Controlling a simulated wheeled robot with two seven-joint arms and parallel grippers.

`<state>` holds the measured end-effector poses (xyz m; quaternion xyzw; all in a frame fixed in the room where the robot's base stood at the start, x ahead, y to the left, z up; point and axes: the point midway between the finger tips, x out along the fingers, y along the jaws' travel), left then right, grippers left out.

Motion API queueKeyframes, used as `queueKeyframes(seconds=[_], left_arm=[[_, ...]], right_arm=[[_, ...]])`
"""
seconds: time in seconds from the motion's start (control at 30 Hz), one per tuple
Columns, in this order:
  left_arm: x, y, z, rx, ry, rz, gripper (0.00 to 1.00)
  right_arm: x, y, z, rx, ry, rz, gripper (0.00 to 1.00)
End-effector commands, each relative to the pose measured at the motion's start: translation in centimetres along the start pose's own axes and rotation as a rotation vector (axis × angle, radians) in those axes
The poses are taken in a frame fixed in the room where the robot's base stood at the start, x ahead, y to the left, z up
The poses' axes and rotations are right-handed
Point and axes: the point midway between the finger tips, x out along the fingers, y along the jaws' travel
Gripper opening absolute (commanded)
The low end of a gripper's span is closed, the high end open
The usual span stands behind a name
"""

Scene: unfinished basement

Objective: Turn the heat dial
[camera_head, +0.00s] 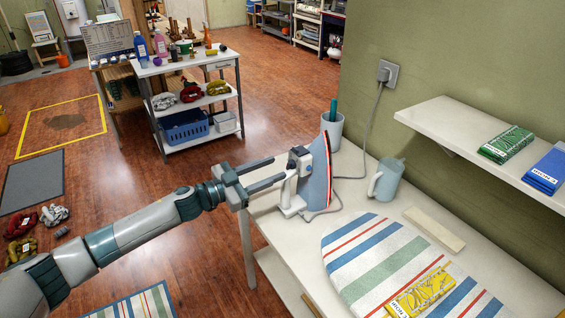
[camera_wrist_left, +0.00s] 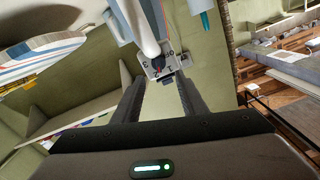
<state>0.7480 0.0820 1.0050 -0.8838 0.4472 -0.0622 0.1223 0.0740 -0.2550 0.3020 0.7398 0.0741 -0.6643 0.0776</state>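A blue, white and grey iron (camera_head: 319,180) stands upright on its heel at the near left end of the white table (camera_head: 262,212), soleplate facing right. My left gripper (camera_head: 279,170) reaches toward the iron from the left. Its two fingers are apart with nothing clearly between them, the panel just ahead of the gap; contact cannot be told. My right gripper is out of view.
A striped ironing pad (camera_head: 385,262) with a yellow packet (camera_head: 421,292) lies right of the iron. A grey-blue jug (camera_head: 386,180) and a cup (camera_head: 332,129) stand behind. The cord runs to a wall socket (camera_head: 388,73). A shelf (camera_head: 440,118) overhangs the right side.

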Motion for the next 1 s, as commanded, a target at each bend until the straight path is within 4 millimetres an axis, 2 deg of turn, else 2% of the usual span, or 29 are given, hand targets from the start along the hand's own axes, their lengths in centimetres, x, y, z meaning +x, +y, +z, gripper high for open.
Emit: queueKeyframes(seconds=[0.1,0.3,0.73,0.9,1.0], left_arm=[[1.9,0.1,-0.2,0.0,0.001,0.001,0.39],[3.8,0.1,-0.1,0.0,0.001,0.001,0.39],[4.3,0.1,0.0,0.0,-0.001,0.001,0.39],[4.2,0.1,0.0,0.0,-0.001,0.001,0.0],[4.2,0.1,0.0,0.0,-0.001,0.001,0.0]], right_arm=[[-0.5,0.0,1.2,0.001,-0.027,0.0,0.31],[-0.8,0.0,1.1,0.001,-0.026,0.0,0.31],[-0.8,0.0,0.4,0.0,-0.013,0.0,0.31],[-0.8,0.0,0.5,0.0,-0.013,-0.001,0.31],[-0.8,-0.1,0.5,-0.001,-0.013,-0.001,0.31]])
